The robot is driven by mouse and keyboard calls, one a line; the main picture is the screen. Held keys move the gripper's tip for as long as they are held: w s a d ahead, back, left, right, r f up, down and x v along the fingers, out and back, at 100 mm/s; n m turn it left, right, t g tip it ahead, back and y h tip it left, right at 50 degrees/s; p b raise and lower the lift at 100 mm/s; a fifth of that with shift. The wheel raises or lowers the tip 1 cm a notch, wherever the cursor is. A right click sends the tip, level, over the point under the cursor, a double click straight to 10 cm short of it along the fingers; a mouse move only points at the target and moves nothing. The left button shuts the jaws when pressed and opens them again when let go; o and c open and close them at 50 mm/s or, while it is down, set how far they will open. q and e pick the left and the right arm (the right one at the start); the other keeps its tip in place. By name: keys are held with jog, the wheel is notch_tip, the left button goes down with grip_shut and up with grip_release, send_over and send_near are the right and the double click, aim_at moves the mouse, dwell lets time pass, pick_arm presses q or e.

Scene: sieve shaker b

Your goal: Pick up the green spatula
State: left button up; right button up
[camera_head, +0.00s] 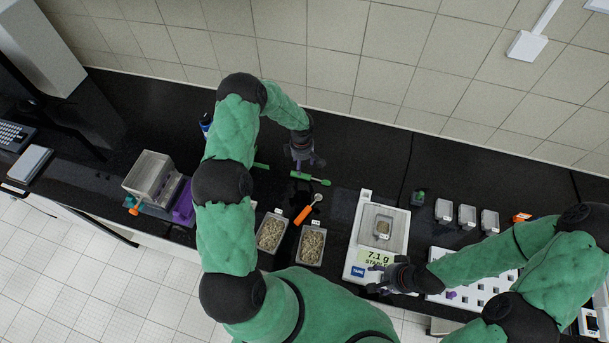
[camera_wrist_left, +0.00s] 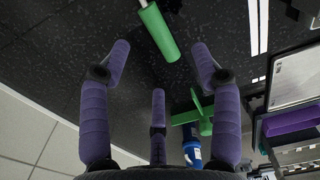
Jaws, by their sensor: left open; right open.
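The green spatula (camera_head: 301,175) lies on the black bench, just in front of my left gripper (camera_head: 303,157). In the left wrist view its thick green handle (camera_wrist_left: 160,32) shows beyond the fingertips, apart from them, and its far end runs out of the top of the picture. My left gripper's purple fingers (camera_wrist_left: 160,75) are spread, with nothing between them. My right gripper (camera_head: 384,277) is open at the front of the scale, far from the spatula.
An orange-handled spatula (camera_head: 303,214) lies closer, beside two trays of grain (camera_head: 271,235) (camera_head: 311,246). The scale (camera_head: 358,272) reads 7.1 g. Another green object (camera_wrist_left: 203,116) and a blue bottle (camera_wrist_left: 191,146) show in the wrist view. Bench right of the spatula is clear.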

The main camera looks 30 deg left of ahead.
aim_at(302, 173)
pick_arm(q)
jog(key=f, duration=0.2)
jog(key=shift+w+f, duration=0.4)
jog(key=shift+s+a+f, duration=0.1)
jog(key=shift+s+f, duration=0.1)
jog(key=shift+f, duration=0.25)
jog(key=f, duration=0.4)
jog(key=shift+w+a+b, duration=0.15)
jog(key=shift+a+b, duration=0.05)
jog(key=shift+b, duration=0.15)
jog(key=c, duration=1.1)
